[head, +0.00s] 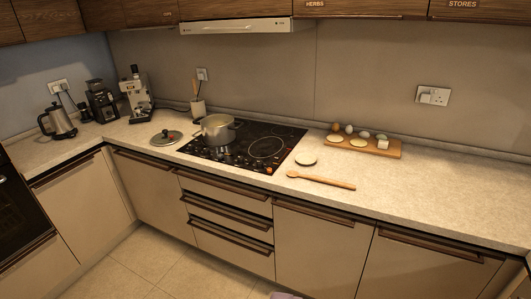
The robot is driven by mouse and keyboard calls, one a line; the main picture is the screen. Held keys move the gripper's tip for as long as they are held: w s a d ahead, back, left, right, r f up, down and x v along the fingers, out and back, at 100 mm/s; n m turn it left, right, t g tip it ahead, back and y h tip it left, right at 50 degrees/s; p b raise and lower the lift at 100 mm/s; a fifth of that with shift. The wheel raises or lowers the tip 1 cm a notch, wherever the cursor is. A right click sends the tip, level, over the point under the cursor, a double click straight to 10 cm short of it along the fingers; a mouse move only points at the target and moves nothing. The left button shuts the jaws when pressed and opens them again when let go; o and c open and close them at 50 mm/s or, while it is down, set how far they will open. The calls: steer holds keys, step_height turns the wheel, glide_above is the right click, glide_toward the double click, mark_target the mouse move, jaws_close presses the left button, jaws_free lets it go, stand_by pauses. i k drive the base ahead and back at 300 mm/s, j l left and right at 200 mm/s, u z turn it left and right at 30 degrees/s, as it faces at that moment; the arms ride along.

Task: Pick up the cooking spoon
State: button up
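A wooden cooking spoon (321,180) lies flat on the light countertop, to the right of the hob and near the counter's front edge. Its bowl end points left and its handle runs to the right. Nothing covers it. My gripper is not visible in the head view.
The black hob (250,146) bears a pot (217,132). A lid (166,138) lies left of it. A small round dish (306,159) sits just behind the spoon. A wooden board (380,149) with eggs and other items stands behind. Counter right of the spoon is clear. Floor (140,270) is open.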

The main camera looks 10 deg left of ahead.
mark_target(291, 174)
steer(key=i+l+u, duration=0.15)
steer(key=i, duration=0.45)
steer(key=i+l+u, duration=0.1)
steer(key=i, duration=0.45)
steer(key=i+l+u, duration=0.15)
steer(key=i+l, duration=0.2)
steer(key=i, duration=0.25)
steer(key=i+l+u, duration=0.1)
steer(key=i+l, duration=0.25)
steer(key=i, duration=0.2)
steer(key=i+l+u, duration=0.15)
steer(key=i+l, duration=0.2)
steer(key=i, duration=0.15)
